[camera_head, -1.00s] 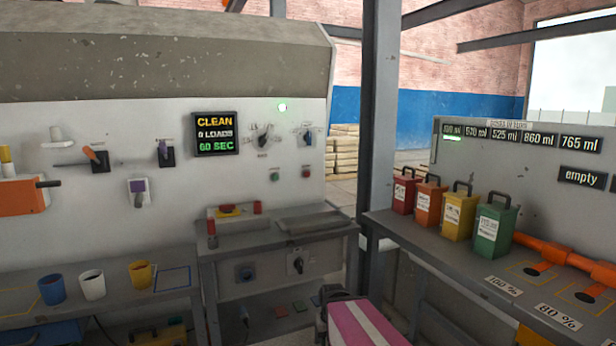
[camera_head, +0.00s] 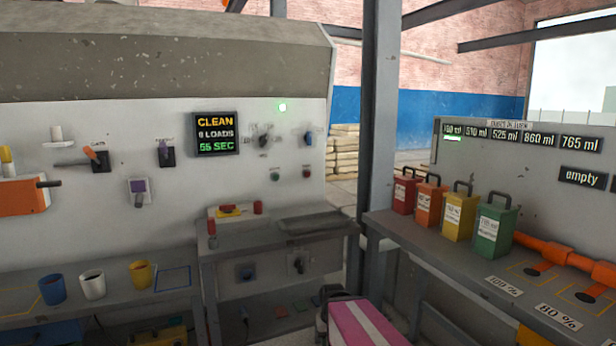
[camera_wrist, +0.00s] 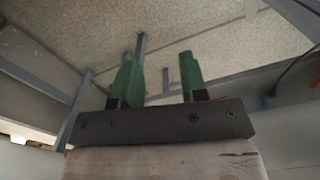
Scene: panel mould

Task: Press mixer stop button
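The grey-white machine panel carries a small round red button (camera_head: 306,173) and a small round green button (camera_head: 275,176) below two rotary knobs. The labels near the buttons are too small to read, so I cannot tell which is the mixer stop. The dark display (camera_head: 216,133) above left of them reads CLEAN, a loads line and 55 SEC. My gripper (camera_wrist: 157,75) shows in the wrist view, its two green fingers apart with nothing between them. The fingers do not show in the head view, and the wrist view shows no buttons.
A metal shelf with a shallow tray (camera_head: 312,221) juts out below the buttons. A grey post (camera_head: 380,120) stands right of the panel. Several coloured canisters, including a green one (camera_head: 494,232), stand on the right bench. Cups, including a yellow one (camera_head: 140,274), stand on the left bench.

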